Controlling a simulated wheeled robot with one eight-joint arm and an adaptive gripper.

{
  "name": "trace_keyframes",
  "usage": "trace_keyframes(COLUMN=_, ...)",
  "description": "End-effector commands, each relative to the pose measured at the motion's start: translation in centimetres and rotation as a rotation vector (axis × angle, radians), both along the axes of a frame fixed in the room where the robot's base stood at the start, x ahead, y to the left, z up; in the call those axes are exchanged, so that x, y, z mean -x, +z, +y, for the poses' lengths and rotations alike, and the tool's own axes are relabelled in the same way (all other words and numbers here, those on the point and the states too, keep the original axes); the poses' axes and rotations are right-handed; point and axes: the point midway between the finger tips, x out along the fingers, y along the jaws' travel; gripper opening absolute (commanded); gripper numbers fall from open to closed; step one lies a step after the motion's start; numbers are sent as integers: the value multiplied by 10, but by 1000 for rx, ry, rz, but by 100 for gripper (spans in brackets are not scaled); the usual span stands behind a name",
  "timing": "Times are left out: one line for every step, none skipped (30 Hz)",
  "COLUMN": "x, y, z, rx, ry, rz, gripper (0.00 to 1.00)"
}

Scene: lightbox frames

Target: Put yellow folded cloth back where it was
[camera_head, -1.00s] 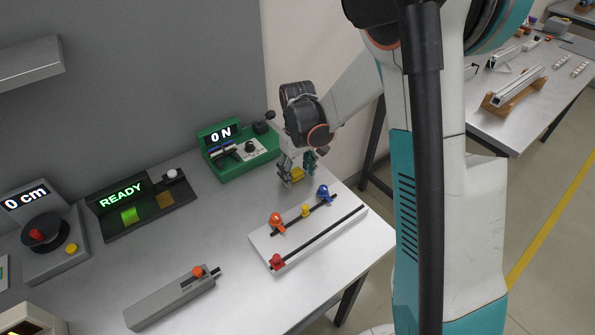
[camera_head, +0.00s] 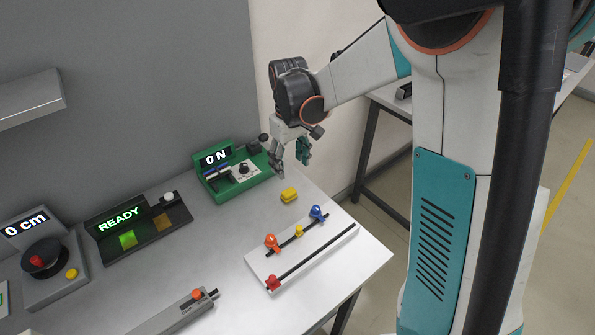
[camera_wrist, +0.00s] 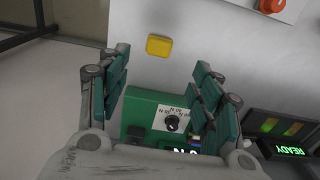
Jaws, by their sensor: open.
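The yellow folded cloth (camera_head: 289,195) is a small yellow block-like piece lying on the grey table, between the green device and the white slider board. It also shows in the wrist view (camera_wrist: 159,46), flat on the table beyond my fingertips. My gripper (camera_head: 290,170) is open and empty, raised above the table near the green device. In the wrist view its two teal fingers (camera_wrist: 160,88) are spread wide, with the cloth apart from both.
The green device (camera_head: 232,172) reads "0 N". A white board (camera_head: 310,255) carries orange, blue, yellow and red parts. A black "READY" box (camera_head: 145,240), a "0 cm" dial unit (camera_head: 45,265) and a grey bar (camera_head: 175,318) stand left. Bare table surrounds the cloth.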

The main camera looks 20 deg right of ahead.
Motion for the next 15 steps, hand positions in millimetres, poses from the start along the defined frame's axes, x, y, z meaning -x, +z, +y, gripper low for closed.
trace_keyframes(x=4, y=6, z=0, rx=0, ry=-4, rz=-9, gripper=59)
trace_keyframes(x=7, y=10, z=0, rx=0, ry=-8, rz=-16, gripper=59)
trace_keyframes(x=12, y=17, z=0, rx=0, ry=-15, rz=-28, gripper=59)
trace_keyframes(x=16, y=22, z=0, rx=0, ry=-21, rz=-42, gripper=59)
trace_keyframes(x=21, y=29, z=1, rx=0, ry=-27, rz=-55, gripper=59)
trace_keyframes(x=28, y=37, z=1, rx=-1, ry=-38, rz=-76, gripper=59)
trace_keyframes(x=34, y=44, z=1, rx=-1, ry=-47, rz=-92, gripper=59)
trace_keyframes(x=40, y=51, z=1, rx=-2, ry=-55, rz=-110, gripper=59)
trace_keyframes(x=48, y=59, z=1, rx=-3, ry=-66, rz=-133, gripper=59)
trace_keyframes(x=54, y=65, z=1, rx=-4, ry=-76, rz=-150, gripper=59)
trace_keyframes(x=60, y=71, z=1, rx=-6, ry=-83, rz=-167, gripper=59)
trace_keyframes(x=69, y=78, z=1, rx=-8, ry=-95, rz=-190, gripper=59)
trace_keyframes(x=76, y=82, z=2, rx=-9, ry=-104, rz=-207, gripper=59)
trace_keyframes(x=82, y=87, z=2, rx=-12, ry=-112, rz=-224, gripper=59)
trace_keyframes(x=90, y=93, z=2, rx=-14, ry=-123, rz=-247, gripper=59)
